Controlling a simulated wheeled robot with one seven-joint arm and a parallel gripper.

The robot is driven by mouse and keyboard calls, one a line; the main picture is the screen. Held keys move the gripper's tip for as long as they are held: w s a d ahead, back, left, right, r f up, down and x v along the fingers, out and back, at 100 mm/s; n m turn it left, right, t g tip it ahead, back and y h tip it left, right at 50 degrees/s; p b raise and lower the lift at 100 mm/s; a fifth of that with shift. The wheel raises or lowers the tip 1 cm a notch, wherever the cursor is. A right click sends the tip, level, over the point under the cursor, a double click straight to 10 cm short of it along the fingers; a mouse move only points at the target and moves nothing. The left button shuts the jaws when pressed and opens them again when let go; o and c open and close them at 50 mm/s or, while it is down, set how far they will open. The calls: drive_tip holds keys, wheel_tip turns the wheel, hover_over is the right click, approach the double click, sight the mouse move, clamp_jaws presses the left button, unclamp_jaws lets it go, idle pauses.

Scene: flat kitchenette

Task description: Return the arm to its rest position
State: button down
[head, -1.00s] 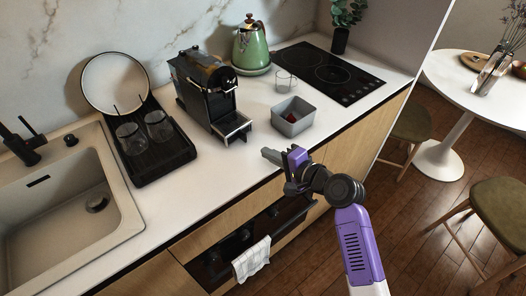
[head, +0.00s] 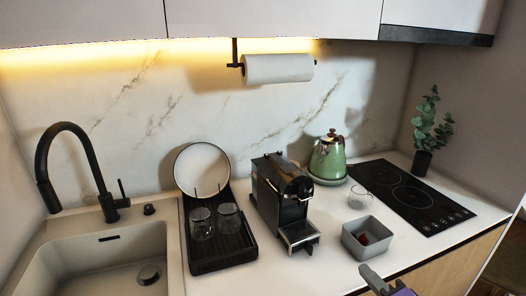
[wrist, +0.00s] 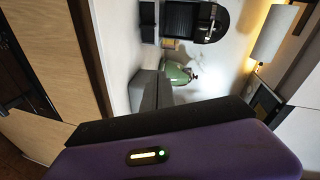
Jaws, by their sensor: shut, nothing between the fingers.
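My gripper (head: 372,274) shows at the bottom edge of the head view, at the front edge of the counter, below and in front of the grey square box (head: 368,238). Its fingers look together, with nothing held. Most of my arm is out of the head view. In the wrist view a purple and black part of my arm fills the lower half and hides much of the scene.
The box holds something red. A coffee machine (head: 281,196), a dish rack (head: 221,252) with glasses and a plate, the kettle (head: 328,160), a glass (head: 359,199) and the hob (head: 408,195) stand behind. The sink (head: 100,262) is left. A paper towel roll (head: 279,68) hangs above.

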drive_tip(key=s+a+n+h, duration=0.1)
drive_tip(key=s+n, duration=0.5)
drive_tip(key=s, duration=1.4)
drive_tip(key=s+a+n+h, duration=0.2)
drive_tip(key=s+a+n, duration=0.2)
drive_tip(key=s, duration=1.6)
drive_tip(key=shift+a+n+g, duration=0.3)
drive_tip(key=shift+n, duration=0.8)
drive_tip(key=shift+f, duration=0.1)
